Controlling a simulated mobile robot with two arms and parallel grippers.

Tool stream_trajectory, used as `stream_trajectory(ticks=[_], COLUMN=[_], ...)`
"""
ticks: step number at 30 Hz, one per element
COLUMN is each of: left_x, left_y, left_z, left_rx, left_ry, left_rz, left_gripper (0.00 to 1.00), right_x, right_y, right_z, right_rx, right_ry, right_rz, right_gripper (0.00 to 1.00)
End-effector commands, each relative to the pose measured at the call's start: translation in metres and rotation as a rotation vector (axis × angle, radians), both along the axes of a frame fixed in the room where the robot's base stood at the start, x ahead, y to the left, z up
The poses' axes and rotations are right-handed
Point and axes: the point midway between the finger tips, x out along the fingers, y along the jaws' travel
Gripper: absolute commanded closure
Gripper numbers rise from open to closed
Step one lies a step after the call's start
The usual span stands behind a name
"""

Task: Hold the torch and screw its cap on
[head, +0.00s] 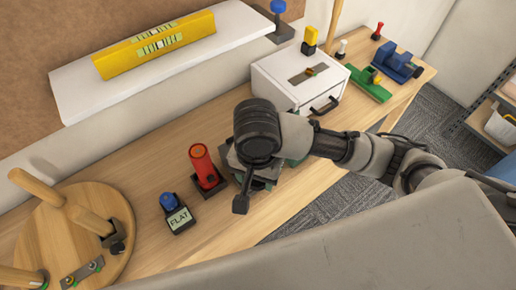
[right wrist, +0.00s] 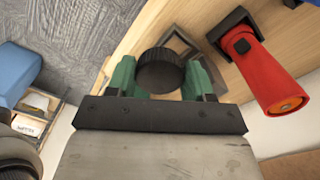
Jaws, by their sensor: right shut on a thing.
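The red torch (head: 201,163) stands upright in a dark square holder on the workbench, its open orange end facing up. In the right wrist view the torch (right wrist: 270,75) is at the right, apart from my gripper. My right gripper (right wrist: 158,80) has green fingers shut on the round black ribbed cap (right wrist: 161,71). In the head view my right wrist hides most of the gripper and the cap; it is just right of the torch. My left gripper is in neither view.
A grey square tray (right wrist: 182,46) lies under the cap. Left of the torch are a blue-knobbed FLAT block (head: 178,218) and a round wooden stool (head: 62,235). A white drawer box (head: 290,80) stands behind my right arm. A yellow level (head: 155,44) lies on the shelf.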

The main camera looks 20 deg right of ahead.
Motion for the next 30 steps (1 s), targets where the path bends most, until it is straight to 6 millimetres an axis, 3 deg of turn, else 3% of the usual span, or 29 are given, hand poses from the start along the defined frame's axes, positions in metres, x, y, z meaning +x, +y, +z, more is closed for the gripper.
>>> stream_trajectory(ticks=[6,22,30], left_x=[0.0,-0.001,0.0], left_y=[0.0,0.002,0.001], left_z=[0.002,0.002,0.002], left_rx=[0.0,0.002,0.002], left_ry=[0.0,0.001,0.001], left_rz=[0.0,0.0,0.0], left_gripper=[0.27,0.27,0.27], right_x=[-0.015,-0.015,0.0], right_y=[0.005,0.005,-0.021], right_z=[0.0,0.0,0.001], right_rx=[0.001,0.001,-0.012], right_ry=[0.002,0.001,0.003], right_rz=[0.001,0.002,0.144], right_gripper=[0.7,0.7,0.7])
